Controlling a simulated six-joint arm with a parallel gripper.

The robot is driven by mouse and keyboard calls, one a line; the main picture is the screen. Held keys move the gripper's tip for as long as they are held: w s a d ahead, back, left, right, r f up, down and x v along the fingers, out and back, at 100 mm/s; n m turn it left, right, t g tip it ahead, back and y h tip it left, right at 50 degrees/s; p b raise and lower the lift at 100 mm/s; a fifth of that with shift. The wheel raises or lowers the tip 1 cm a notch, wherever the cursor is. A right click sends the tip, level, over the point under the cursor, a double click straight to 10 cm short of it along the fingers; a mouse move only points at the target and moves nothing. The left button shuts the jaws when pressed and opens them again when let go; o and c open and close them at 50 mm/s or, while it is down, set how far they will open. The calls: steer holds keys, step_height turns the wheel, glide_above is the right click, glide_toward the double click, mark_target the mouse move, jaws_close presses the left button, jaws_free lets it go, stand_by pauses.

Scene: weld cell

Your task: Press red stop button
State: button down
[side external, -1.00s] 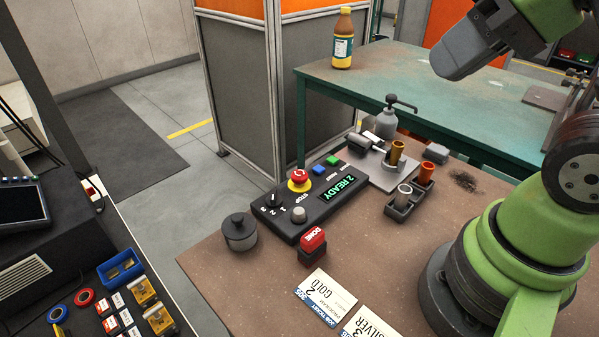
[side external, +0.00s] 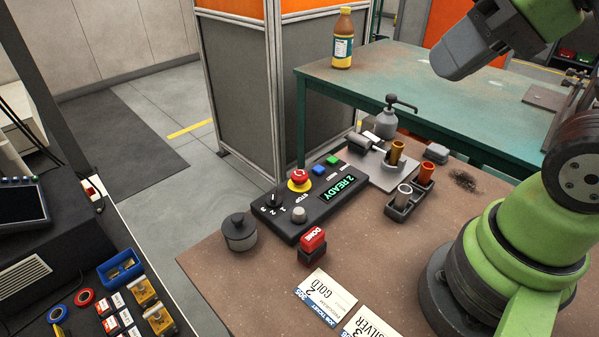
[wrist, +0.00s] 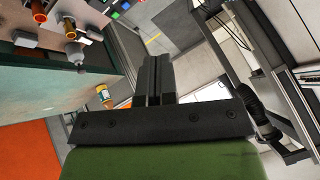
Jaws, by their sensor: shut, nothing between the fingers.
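The red stop button (side external: 299,176) is a mushroom knob on a yellow collar, at the back left of the black control panel (side external: 291,228). The word STOP is printed beside it. The panel's display reads "2 READY". In the wrist view my gripper (wrist: 153,60) has its two dark fingers together, with nothing between them. It is raised away from the panel and touches nothing. In the side view the fingers are not visible. In the wrist view part of the panel shows at the top edge, and I cannot clearly make out the stop button there.
A red DONE stamp (side external: 312,241) and a lidded pot (side external: 239,232) stand close by. Metal and copper cups stand behind on the right.

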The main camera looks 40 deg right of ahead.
steer(key=shift+w, duration=0.15)
steer(key=n+t, duration=0.2)
steer(key=n, duration=1.3)
glide_above(299, 175)
step_height(299, 175, down, 15)
steer(key=shift+f, duration=4.35)
steer(key=shift+f, duration=0.1)
steer(key=shift+f, duration=0.3)
